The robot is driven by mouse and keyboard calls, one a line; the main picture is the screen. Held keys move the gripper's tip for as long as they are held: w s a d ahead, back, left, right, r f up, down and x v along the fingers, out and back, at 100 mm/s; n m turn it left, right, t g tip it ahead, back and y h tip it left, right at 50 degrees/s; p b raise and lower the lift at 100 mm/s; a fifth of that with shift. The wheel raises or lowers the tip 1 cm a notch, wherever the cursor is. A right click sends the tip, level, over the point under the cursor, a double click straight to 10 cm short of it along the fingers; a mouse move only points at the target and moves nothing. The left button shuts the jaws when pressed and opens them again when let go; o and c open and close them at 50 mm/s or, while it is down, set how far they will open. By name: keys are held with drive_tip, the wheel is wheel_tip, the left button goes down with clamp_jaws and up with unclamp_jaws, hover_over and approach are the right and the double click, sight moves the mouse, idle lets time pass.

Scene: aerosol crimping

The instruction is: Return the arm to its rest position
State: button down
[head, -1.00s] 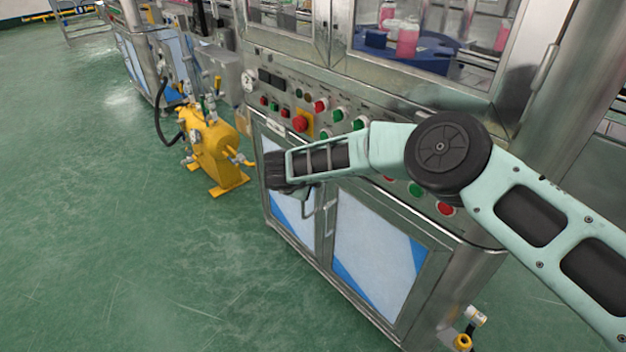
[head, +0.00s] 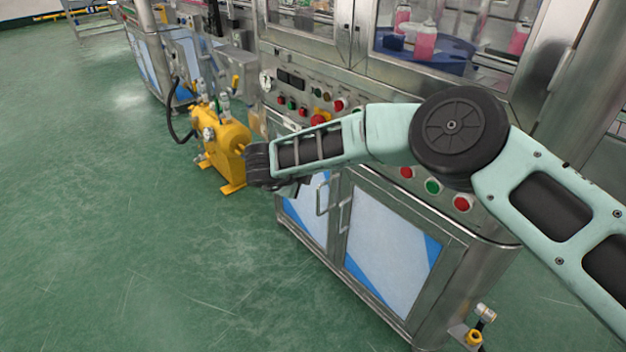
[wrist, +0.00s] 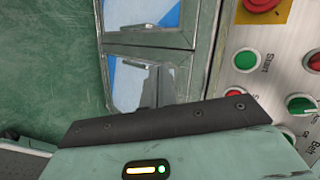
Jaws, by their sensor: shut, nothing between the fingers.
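My arm reaches in from the right in the head view, its pale green forearm (head: 320,148) pointing left in front of the crimping machine's control panel. My gripper (head: 292,189) is a small dark shape below the wrist's black end, partly hidden and hard to make out. It is shut and empty, in front of the machine's lower cabinet doors. In the wrist view, a dark bar and pale green housing of mine fill the bottom. The cabinet doors (wrist: 145,80) show beyond, with the control panel (wrist: 275,75) on the right.
A yellow pump unit (head: 228,150) stands on the floor just left of my wrist. The steel machine (head: 470,255) has red and green buttons, door handles, and a yellow-based fitting (head: 474,338) at its lower right. Open green floor (head: 130,250) lies left and front.

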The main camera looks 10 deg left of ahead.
drive_tip(key=s+a+r+n+y+p, duration=0.25)
drive_tip(key=r+n+y, duration=0.2)
drive_tip(key=r, duration=0.45)
drive_tip(key=s+a+r+n+y+p, duration=0.1)
drive_tip(key=s+a+r+n+y, duration=0.3)
drive_tip(key=r, duration=0.5)
drive_tip(key=s+a+r+n+y+p, duration=0.1)
drive_tip(key=s+r+n+y+p, duration=0.15)
drive_tip(key=r+n, duration=0.45)
drive_tip(key=s+d+r+n+g+h+p, duration=0.1)
drive_tip(key=s+d+r+n+g, duration=0.2)
drive_tip(key=s+d, duration=0.4)
drive_tip(key=s+d+r+n+g+p, duration=0.1)
drive_tip(key=s+d+r+n+g, duration=0.15)
drive_tip(key=s+d+n, duration=0.45)
drive_tip(key=s+d+f+n+g+h+p, duration=0.1)
drive_tip(key=s+d+h, duration=0.2)
drive_tip(key=s+d, duration=0.4)
drive_tip(key=s+d+f+n+g+h+p, duration=0.1)
drive_tip(key=s+d+n+g+h+p, duration=0.1)
drive_tip(key=s+d, duration=0.6)
drive_tip(key=d+h, duration=0.1)
drive_tip(key=d, duration=0.6)
drive_tip(key=shift+d+h, duration=0.15)
drive_tip(key=shift+h, duration=0.25)
drive_tip(key=shift+g, duration=0.25)
